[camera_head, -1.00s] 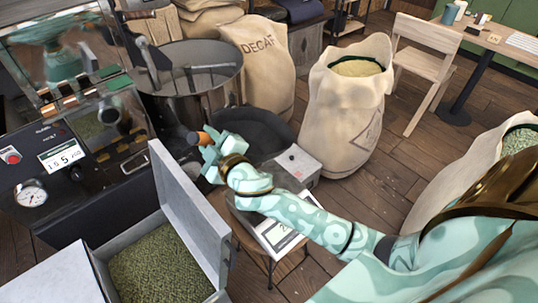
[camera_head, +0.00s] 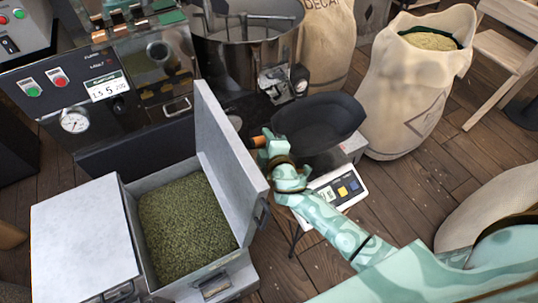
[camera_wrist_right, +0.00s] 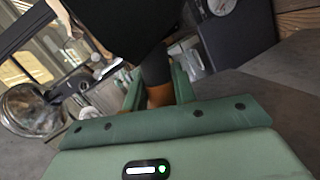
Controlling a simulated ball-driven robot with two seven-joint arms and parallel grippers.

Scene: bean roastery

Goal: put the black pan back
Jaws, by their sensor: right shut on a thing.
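The black pan (camera_head: 318,122) is in the middle right of the head view, a wide dark bowl with an orange-brown handle end (camera_head: 257,141). My right gripper (camera_head: 268,147) is shut on the handle, with the bowl extending up and right of it. In the right wrist view the pan's dark underside or side (camera_wrist_right: 120,25) fills the top, and the brown handle (camera_wrist_right: 160,96) sits between the fingers of my right gripper (camera_wrist_right: 158,88). The pan looks held up; its exact height is unclear. My left gripper is not in view.
A small scale (camera_head: 337,187) is below the pan, with a grey box (camera_head: 352,148) partly hidden behind it. An open metal box of green beans (camera_head: 187,225) has a raised lid. A roaster panel (camera_head: 95,95), drum (camera_head: 245,45) and bean sack (camera_head: 415,80) surround.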

